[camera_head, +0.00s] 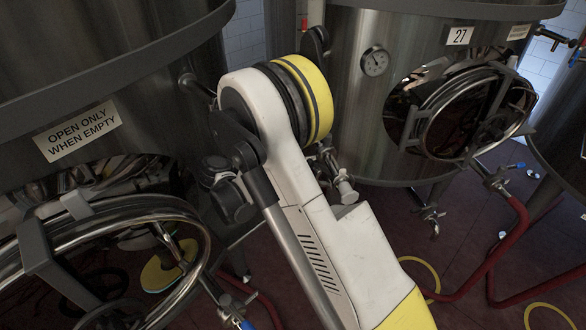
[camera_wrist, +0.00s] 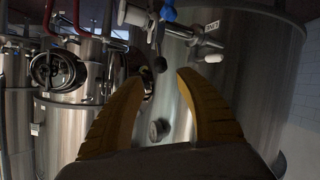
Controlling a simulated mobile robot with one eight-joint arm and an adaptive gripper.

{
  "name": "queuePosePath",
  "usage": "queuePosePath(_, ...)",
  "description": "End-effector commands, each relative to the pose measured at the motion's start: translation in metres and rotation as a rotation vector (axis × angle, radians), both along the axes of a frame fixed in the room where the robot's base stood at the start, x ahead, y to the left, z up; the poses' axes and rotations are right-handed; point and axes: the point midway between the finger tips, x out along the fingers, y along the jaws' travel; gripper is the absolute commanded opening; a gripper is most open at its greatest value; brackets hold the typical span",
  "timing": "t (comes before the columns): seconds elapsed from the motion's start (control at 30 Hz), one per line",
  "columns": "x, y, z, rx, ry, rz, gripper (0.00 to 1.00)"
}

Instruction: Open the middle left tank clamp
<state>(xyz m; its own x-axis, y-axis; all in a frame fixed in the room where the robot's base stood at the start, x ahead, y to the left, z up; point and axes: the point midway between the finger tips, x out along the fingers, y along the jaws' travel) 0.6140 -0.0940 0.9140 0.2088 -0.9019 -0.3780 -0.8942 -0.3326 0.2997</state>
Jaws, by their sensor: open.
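My gripper (camera_wrist: 160,76) shows in the wrist view as two yellow fingers, open, with nothing held between them. A steel tank (camera_wrist: 255,85) fills the right of that view behind the fingers. A small dark knob (camera_wrist: 160,65) appears between the fingertips; I cannot tell its distance or whether it belongs to a clamp. In the head view a large tank (camera_head: 75,95) stands at left, labelled "OPEN ONLY WHEN EMPTY". A second tank (camera_head: 350,120), marked 27, stands behind at right. I cannot pick out the middle left clamp for certain. My arm hides the middle of the head view.
Round hatches show on the left tank (camera_head: 195,235) and on tank 27 (camera_head: 525,100). A gauge (camera_head: 374,61) sits on tank 27. Red hoses (camera_head: 515,225) and yellow rings (camera_head: 418,262) lie across the floor. A blue-handled valve (camera_wrist: 168,14) shows above the fingers in the wrist view.

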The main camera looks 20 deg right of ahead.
Motion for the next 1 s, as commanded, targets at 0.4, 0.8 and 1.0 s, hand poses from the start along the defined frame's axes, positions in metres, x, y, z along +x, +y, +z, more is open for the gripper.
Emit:
queuePosePath(0.4, 0.011, -0.048, -0.025, -0.012, -0.016, -0.013, 0.41)
queuePosePath(0.8, 0.016, -0.068, -0.031, -0.011, -0.014, -0.009, 0.41)
queuePosePath(1.0, 0.016, -0.068, -0.031, -0.011, -0.014, -0.009, 0.09)
